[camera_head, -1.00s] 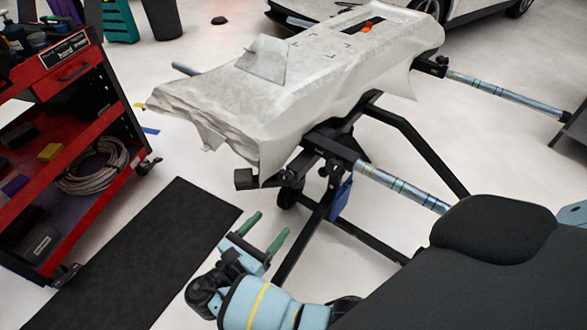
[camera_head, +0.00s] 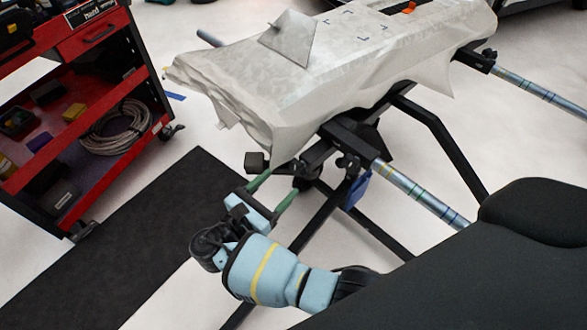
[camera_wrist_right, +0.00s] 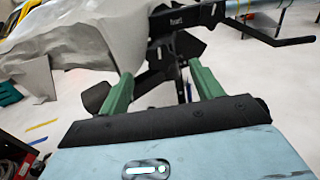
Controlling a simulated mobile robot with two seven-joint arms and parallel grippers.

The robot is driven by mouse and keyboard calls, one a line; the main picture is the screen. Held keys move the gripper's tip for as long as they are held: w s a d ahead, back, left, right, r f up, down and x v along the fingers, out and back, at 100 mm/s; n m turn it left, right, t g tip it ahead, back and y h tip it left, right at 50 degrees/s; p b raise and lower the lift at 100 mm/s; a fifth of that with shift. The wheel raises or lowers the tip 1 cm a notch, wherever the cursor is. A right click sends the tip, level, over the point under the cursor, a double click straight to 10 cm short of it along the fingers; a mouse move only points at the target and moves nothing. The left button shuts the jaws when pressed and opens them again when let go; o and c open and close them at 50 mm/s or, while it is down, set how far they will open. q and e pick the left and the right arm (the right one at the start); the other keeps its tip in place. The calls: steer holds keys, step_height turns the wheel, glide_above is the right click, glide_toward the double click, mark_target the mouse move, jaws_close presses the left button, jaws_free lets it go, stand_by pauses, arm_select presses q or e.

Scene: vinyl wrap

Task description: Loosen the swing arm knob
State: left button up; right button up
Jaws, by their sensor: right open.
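My right gripper (camera_head: 273,190) is open, its two green fingers apart with nothing between them. It points up at the near end of the black work stand (camera_head: 335,140). A small dark knob-like part (camera_head: 349,163) sits under the stand's crossbar, right of the fingers; I cannot tell for sure that it is the swing arm knob. A black block (camera_head: 256,162) on the stand is just beyond the left finger. In the right wrist view the open gripper (camera_wrist_right: 160,78) faces the stand's black bracket (camera_wrist_right: 180,48), with a dark rounded part (camera_wrist_right: 97,97) left of the fingers. My left gripper is not in view.
A draped grey-white panel (camera_head: 345,65) lies on the stand. A bar with a striped sleeve (camera_head: 420,195) sticks out right. A red tool cart (camera_head: 150,75) with a coiled cable (camera_head: 115,130) stands left. A black mat (camera_head: 130,240) covers the floor beside my gripper.

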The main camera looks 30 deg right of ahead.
mark_target(295, 169)
steer(key=x, duration=0.5)
steer(key=shift+w+d, duration=0.25)
steer(key=shift+d, duration=0.35)
